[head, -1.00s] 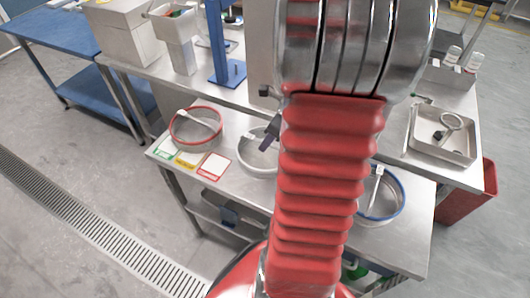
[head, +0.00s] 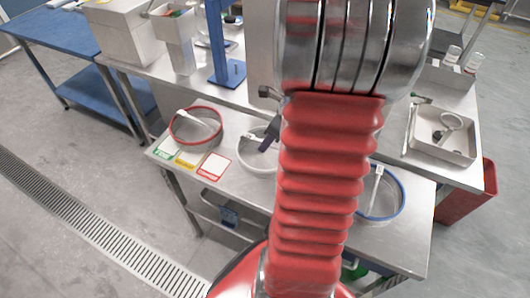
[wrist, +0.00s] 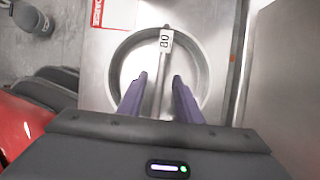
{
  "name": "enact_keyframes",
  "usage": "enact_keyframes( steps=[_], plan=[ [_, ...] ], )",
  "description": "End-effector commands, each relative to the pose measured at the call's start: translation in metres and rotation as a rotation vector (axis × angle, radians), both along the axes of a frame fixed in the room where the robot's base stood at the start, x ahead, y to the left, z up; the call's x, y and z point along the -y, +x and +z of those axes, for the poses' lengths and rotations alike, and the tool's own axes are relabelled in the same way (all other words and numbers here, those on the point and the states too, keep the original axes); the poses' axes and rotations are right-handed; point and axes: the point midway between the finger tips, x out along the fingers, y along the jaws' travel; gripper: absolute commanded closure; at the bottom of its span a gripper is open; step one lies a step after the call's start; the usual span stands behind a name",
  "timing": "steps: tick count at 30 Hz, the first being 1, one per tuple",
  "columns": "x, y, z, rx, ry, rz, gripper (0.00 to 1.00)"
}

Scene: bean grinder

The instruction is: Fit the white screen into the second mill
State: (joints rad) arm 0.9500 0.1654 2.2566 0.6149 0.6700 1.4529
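The white screen (head: 246,152) is a round, white-rimmed ring lying flat on the steel table, partly hidden behind my arm in the head view. In the wrist view the screen (wrist: 128,66) has a thin bar across it with a white tag (wrist: 165,41). My gripper (wrist: 160,76) is open over the screen, its two purple fingers on either side of the bar. I cannot tell whether they touch it. In the head view a dark finger (head: 268,136) shows at the screen. I cannot make out which thing is the second mill.
A red-rimmed screen (head: 172,128) lies to the left and a blue-rimmed one (head: 403,197) to the right. Coloured cards (head: 214,166) lie at the table's front left. Behind stand a blue column (head: 215,45) and a tray (head: 462,154).

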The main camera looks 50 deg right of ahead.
Motion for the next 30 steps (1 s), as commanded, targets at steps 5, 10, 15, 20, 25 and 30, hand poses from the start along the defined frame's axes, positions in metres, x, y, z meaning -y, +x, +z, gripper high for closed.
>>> enact_keyframes(
  steps=[5,10,15,20,25,30],
  plan=[
    [-0.0001,-0.0001,-0.0017,0.000,0.000,0.000,0.68],
    [-0.0001,0.0000,-0.0019,0.000,0.000,0.000,0.68],
    [-0.0001,0.0000,-0.0019,0.000,0.000,0.000,0.73],
    [-0.0001,0.0000,-0.0019,0.000,0.000,0.000,0.84],
    [-0.0001,0.0000,-0.0019,0.000,0.000,0.000,0.96],
    [-0.0001,0.0000,-0.0018,0.000,0.000,0.000,1.00]
  ],
)
